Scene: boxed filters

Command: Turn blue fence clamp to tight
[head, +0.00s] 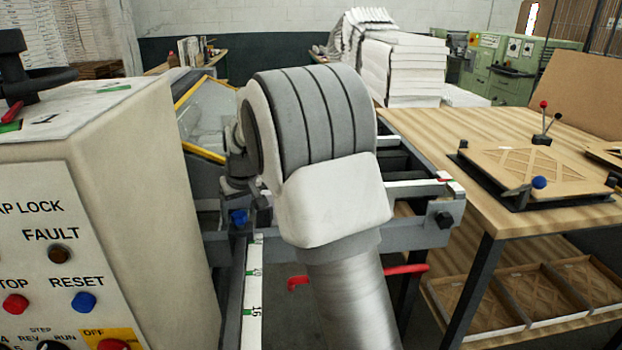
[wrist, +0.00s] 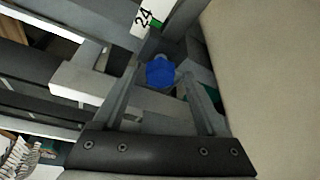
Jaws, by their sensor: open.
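The blue fence clamp (head: 239,217) is a small blue knob on the grey rail beside the white scale, low in the middle left of the head view. In the wrist view the blue knob (wrist: 160,72) sits between the tips of my two fingers. My gripper (wrist: 159,84) is open, with one finger on each side of the knob. I cannot tell whether either finger touches it. In the head view my gripper (head: 236,190) is just above the knob, partly hidden by my arm. The knob's lower part and mount are hidden.
A beige control cabinet (head: 150,170) with buttons stands close on the left and fills the right of the wrist view. The white scale (head: 250,290) runs along the rail. A red bar (head: 405,271) and a wooden table (head: 500,130) with jigs are to the right.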

